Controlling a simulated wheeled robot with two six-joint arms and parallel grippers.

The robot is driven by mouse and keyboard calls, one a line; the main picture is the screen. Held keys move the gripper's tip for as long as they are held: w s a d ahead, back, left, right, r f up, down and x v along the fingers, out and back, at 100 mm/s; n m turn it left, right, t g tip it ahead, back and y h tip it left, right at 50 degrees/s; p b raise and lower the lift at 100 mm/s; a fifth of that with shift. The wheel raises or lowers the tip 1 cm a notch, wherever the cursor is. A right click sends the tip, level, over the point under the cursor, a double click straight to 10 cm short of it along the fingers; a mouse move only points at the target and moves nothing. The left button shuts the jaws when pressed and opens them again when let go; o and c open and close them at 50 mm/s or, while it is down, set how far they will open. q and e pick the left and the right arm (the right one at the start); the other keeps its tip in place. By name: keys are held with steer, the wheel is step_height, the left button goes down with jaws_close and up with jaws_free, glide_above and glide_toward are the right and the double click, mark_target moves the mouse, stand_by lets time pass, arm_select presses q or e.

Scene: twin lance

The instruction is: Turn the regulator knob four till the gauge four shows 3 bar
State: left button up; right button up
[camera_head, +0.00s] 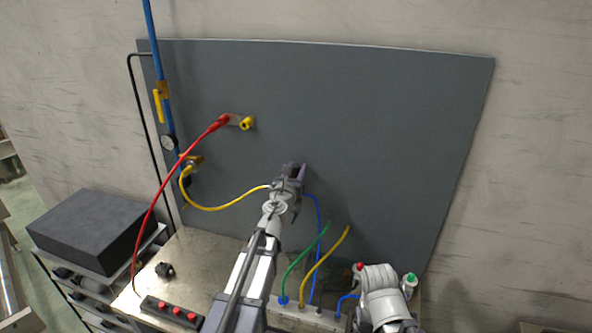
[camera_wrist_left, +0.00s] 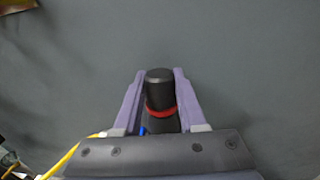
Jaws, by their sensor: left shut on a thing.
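My left gripper (camera_head: 293,172) is in front of the grey panel, near its lower middle. In the left wrist view, a black knob with a red ring (camera_wrist_left: 160,92) stands between the two purple-grey fingers of the left gripper (camera_wrist_left: 154,88). The fingers are shut on it. No gauge shows beside the held knob. My right gripper is not in view.
The grey panel (camera_head: 400,130) stands behind the metal table (camera_head: 205,255). A red hose (camera_head: 160,187), a yellow hose (camera_head: 220,208) and a blue pipe (camera_head: 152,40) are at the left. A green hose (camera_head: 305,258) rises near my left arm. A dark box (camera_head: 92,225) stands left.

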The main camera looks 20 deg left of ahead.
arm_select(q)
jaws_close()
steer(key=n+y, duration=0.1)
steer(key=y, duration=0.1)
steer(key=n+y, duration=0.1)
steer(key=y, duration=0.1)
steer(key=shift+w+d+n+g, duration=0.1)
steer(key=shift+n+g, duration=0.2)
steer(key=shift+n+g+y, duration=0.5)
steer(key=shift+n+y, duration=0.5)
steer(key=shift+y, duration=0.5)
steer(key=o, duration=1)
jaws_free()
